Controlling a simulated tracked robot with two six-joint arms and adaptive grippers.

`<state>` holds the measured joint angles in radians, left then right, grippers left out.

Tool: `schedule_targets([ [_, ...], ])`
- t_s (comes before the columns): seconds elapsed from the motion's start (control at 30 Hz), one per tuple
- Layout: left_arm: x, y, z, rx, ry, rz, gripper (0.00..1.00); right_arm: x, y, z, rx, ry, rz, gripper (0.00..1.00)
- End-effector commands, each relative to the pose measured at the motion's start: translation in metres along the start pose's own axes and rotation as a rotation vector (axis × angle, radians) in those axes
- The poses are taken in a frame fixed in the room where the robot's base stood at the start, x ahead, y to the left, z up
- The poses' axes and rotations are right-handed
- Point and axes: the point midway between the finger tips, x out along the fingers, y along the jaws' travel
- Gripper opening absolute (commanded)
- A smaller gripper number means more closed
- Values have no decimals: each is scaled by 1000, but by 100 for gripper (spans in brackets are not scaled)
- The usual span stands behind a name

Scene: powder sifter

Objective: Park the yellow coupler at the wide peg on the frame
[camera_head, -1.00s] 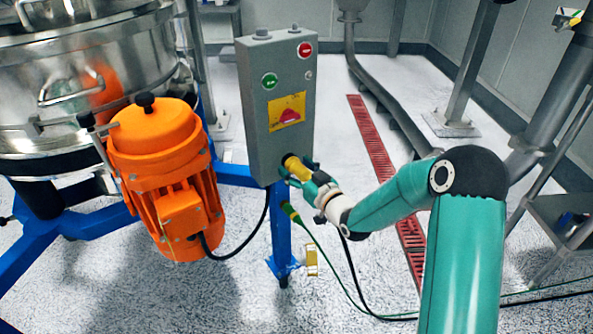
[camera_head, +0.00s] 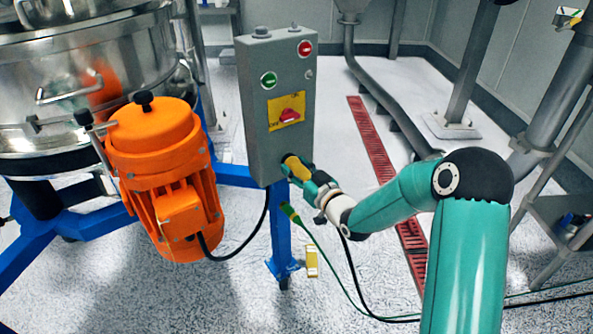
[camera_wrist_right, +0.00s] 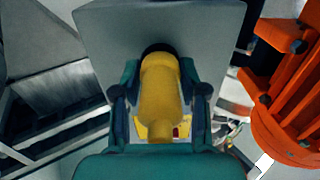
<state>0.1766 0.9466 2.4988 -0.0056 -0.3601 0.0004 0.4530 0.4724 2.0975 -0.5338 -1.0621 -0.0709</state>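The yellow coupler (camera_head: 297,168) sits at the lower side of the grey control box (camera_head: 277,110), its far end against a dark round socket. It also shows in the right wrist view (camera_wrist_right: 160,95), lying lengthwise between the fingers. My right gripper (camera_head: 306,178) has a finger on each side of it and appears closed on it; it shows in the wrist view too (camera_wrist_right: 160,104). The blue frame (camera_head: 281,240) stands below the box. A green-and-yellow connector (camera_head: 290,212) is at its leg. I cannot make out the wide peg clearly. My left gripper is not in view.
An orange motor (camera_head: 165,175) hangs left of the box, beside the steel sifter (camera_head: 85,85). A black cable and a green cable run across the floor to the right. A small yellow piece (camera_head: 312,262) is beside the frame's foot. A red floor grate (camera_head: 375,150) lies behind.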

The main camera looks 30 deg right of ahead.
Motion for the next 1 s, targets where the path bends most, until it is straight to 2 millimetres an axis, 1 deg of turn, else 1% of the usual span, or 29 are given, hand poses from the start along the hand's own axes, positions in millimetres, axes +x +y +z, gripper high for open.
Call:
schedule_targets([
  [0.03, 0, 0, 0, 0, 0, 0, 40, 0, 0, 0, 0, 0, -1, 30],
  [0.2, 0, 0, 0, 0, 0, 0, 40, 0, -1, 0, -1, 0, -3, 1],
  [0.23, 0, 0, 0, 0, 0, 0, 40, 0, -1, 0, -1, 0, -3, 0],
  [0.53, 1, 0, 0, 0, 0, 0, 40, -2, -2, 0, -2, 1, -6, 0],
  [1.0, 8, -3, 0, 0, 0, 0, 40, -21, 0, 0, -1, 1, -1, 0],
])
